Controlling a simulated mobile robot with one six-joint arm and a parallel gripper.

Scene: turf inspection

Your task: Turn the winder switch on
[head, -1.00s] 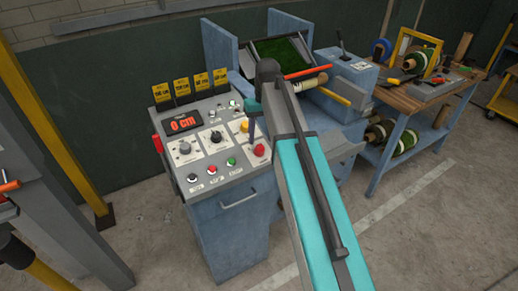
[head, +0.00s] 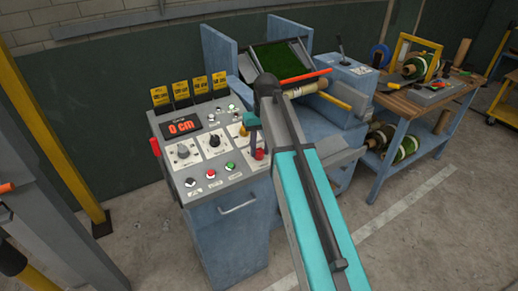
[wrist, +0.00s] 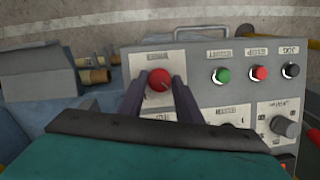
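The blue control cabinet has a sloped grey panel (head: 203,147) with small labels that I cannot read, so I cannot tell which control is the winder switch. A grey rotary knob (head: 183,152) and a black rotary knob (head: 214,141) sit mid-panel. In the wrist view the grey knob (wrist: 285,127) is at right, and the black knob (wrist: 228,128) is partly hidden. My gripper (wrist: 159,78) is open and empty, its two dark fingers on either side of the red mushroom button (wrist: 158,80). Contact is not clear. In the head view my arm partly covers the panel's right side.
Black, red and green buttons (head: 210,174) line the panel's front edge. A red display (head: 181,127) reads 0 CM. The turf machine (head: 330,125) and a wooden workbench (head: 425,95) are to the right, a yellow post (head: 60,140) to the left.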

